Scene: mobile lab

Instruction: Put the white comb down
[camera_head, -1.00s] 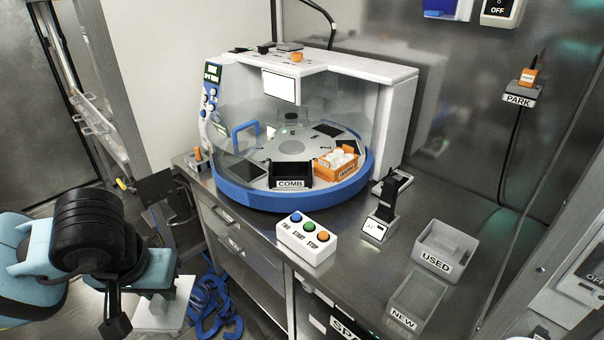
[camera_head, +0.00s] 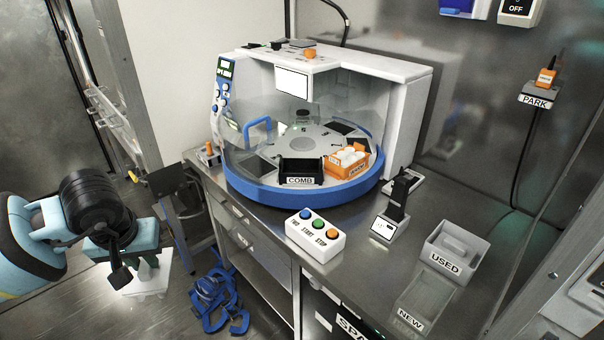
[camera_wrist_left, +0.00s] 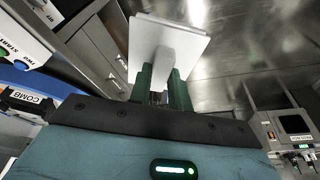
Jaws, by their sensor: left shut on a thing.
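The white comb (camera_head: 150,287) is a white plate with a thick white stem, low at the left of the head view. My left gripper (camera_head: 147,266) is shut on it, out in the air left of the bench and well away from it. In the left wrist view the comb (camera_wrist_left: 168,42) shows large, its stem between the two dark green fingers. Its teeth cannot be made out. A black tray labelled COMB (camera_head: 300,181) stands at the front of the round blue-rimmed machine. My right gripper is not in view.
The machine (camera_head: 270,195) stands on a steel bench. In front are a button box (camera_head: 315,240), a black upright device (camera_head: 390,222), and bins labelled USED (camera_head: 446,264) and NEW (camera_head: 410,320). An orange tray (camera_head: 348,173) holds white items. Blue pieces (camera_head: 215,300) lie on the floor.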

